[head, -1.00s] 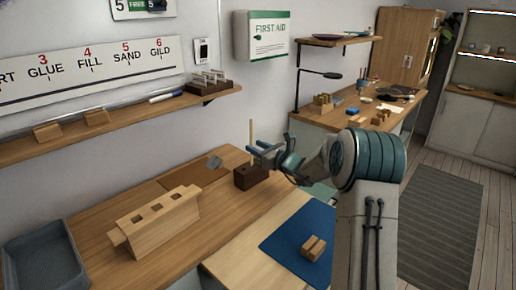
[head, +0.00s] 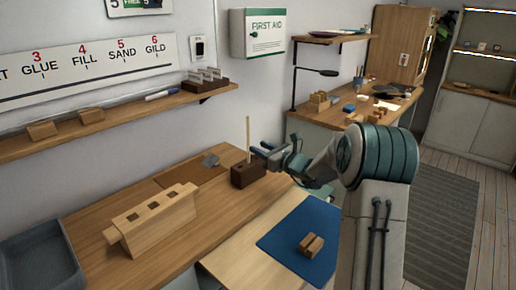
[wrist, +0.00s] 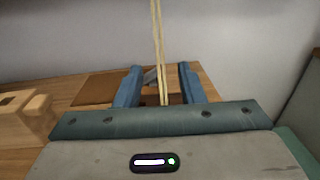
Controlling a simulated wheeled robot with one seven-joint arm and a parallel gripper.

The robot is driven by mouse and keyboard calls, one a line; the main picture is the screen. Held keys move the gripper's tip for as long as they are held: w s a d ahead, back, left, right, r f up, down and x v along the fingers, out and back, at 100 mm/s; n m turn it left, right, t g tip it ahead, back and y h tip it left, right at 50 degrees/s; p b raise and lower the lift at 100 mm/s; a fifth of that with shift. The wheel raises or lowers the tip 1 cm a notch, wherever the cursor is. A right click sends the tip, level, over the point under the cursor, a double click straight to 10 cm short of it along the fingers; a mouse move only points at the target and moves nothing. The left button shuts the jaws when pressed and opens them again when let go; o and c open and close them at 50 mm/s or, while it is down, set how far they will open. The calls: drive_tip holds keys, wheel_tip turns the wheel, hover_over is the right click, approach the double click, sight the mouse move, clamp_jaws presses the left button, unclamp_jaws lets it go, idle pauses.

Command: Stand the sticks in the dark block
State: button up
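The dark brown block (head: 243,178) stands on the wooden workbench. Thin pale sticks (head: 248,131) rise nearly upright from it; the head view shows them as one line. In the wrist view two thin sticks (wrist: 157,45) run close together, and the block (wrist: 175,99) shows partly behind them. My gripper (head: 257,151) is beside the sticks, above the block, with its blue fingers. In the wrist view my gripper (wrist: 160,84) has its fingers wide apart, with clear gaps on both sides of the sticks. The sticks' lower ends are hidden.
A pale wooden slotted piece (head: 152,218) stands on the bench, left of the block. A grey tray (head: 40,255) is at the far left. A blue mat (head: 290,228) holds a small wooden block (head: 311,245). A wall shelf (head: 130,116) hangs behind.

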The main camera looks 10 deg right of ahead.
drive_tip(key=v, duration=0.5)
drive_tip(key=shift+s+d+b, duration=0.15)
drive_tip(key=shift+b, duration=0.15)
drive_tip(key=shift+r, duration=0.1)
wheel_tip(320, 180, up, 6)
drive_tip(key=p, duration=0.3)
drive_tip(key=shift+p, duration=0.35)
